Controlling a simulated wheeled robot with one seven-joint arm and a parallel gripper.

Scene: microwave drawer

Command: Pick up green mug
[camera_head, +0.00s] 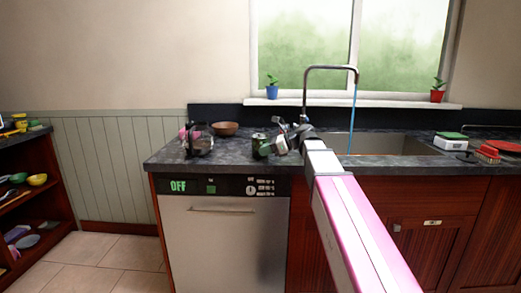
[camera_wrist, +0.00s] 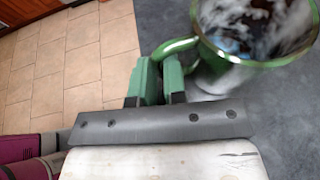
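The green mug (camera_wrist: 262,62) is at the upper right of the wrist view, seen from above into its mouth, with whitish, streaked reflections on it. Its green handle (camera_wrist: 178,44) loops left toward my gripper. My gripper (camera_wrist: 162,66) has its two green fingers close together at this handle, with a narrow gap between them. They look shut on the handle, though the exact contact is partly hidden. In the head view, my gripper (camera_head: 290,133) is over the counter, just left of the sink. Green mug-like shapes (camera_head: 262,147) are beside it, small and partly overlapping.
The dark counter (camera_head: 170,160) also holds a glass coffee pot (camera_head: 199,140) and a brown bowl (camera_head: 225,128). The sink (camera_head: 390,145) and tall faucet (camera_head: 331,68) are close on the right. A dishwasher front (camera_head: 222,245) is below. Open floor (camera_head: 110,263) lies to the left.

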